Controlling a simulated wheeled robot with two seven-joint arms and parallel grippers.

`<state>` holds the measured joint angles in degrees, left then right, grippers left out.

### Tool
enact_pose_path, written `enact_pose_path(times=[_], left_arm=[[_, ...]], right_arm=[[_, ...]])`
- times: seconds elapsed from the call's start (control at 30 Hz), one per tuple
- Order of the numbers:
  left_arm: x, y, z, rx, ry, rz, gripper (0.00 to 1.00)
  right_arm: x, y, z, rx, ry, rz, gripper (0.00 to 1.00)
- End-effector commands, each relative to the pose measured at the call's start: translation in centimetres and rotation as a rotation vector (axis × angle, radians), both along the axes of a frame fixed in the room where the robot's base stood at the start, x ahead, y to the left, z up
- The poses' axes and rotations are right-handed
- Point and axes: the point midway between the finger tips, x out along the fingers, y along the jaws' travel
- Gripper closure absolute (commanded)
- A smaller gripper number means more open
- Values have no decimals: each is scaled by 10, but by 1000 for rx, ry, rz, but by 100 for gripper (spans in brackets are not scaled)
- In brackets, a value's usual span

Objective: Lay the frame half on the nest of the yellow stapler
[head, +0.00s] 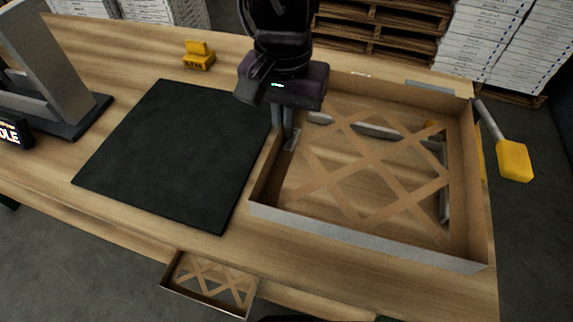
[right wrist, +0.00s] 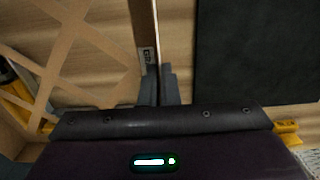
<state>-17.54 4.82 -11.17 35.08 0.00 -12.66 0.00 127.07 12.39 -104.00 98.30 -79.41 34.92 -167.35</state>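The frame half (head: 365,245) is a large brown cardboard frame with a crossed lattice, at the right of the table in the head view. My right gripper (head: 284,128) points down at its left wall. In the right wrist view the fingers (right wrist: 163,85) are close together, one on each side of the wall (right wrist: 146,35), which has a small label. Grey rails (head: 443,185) of the nest show through the lattice. I cannot tell whether the frame half touches them. A yellow handle (head: 515,160), seemingly the stapler's, sticks out at the right. My left gripper is not in view.
A black mat (head: 175,150) lies bare in the middle. A small yellow device (head: 198,55) stands behind it. A grey stand (head: 55,75) is at the left. Another latticed cardboard frame (head: 212,285) is below the table's front edge. Pallets (head: 385,30) stand behind.

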Motion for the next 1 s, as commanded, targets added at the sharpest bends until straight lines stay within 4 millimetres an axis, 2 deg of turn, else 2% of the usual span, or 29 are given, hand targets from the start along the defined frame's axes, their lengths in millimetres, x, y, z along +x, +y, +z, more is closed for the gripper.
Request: enact_pose_path(times=[0.03,0.2,0.47,0.7,1.0], left_arm=[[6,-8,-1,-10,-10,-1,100],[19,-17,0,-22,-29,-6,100],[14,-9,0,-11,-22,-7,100],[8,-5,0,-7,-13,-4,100],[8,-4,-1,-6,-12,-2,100]], right_arm=[[-1,0,-16,-2,5,1,100],[-1,0,-50,-1,3,1,100],[-1,0,-69,-1,1,0,100],[-1,0,-103,-2,3,1,100],[0,0,-107,0,-1,0,100]])
